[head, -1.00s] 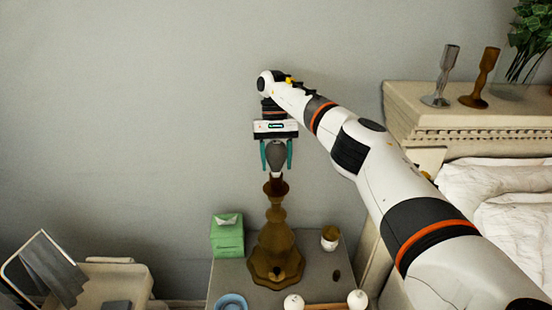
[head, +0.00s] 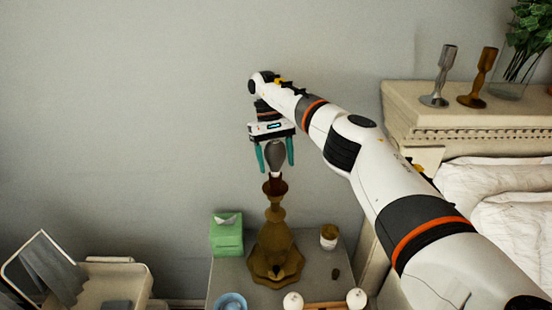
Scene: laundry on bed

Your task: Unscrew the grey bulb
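The grey bulb (head: 275,157) sits upright at the top of the brown lamp stand (head: 275,245), its pale base just above the dark socket (head: 275,186). My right gripper (head: 276,160) points down from above with its two teal fingers on either side of the bulb. The fingers are apart, and a narrow gap shows between the bulb and the right-hand finger, so it looks open around the bulb. My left gripper is not in view.
The lamp stands on a grey nightstand (head: 320,268). Beside it are a green tissue box (head: 227,236), a brown-and-white cup (head: 328,237) and a blue bowl (head: 231,303). A headboard shelf (head: 440,100) with two candlesticks is at the right. The wall behind is bare.

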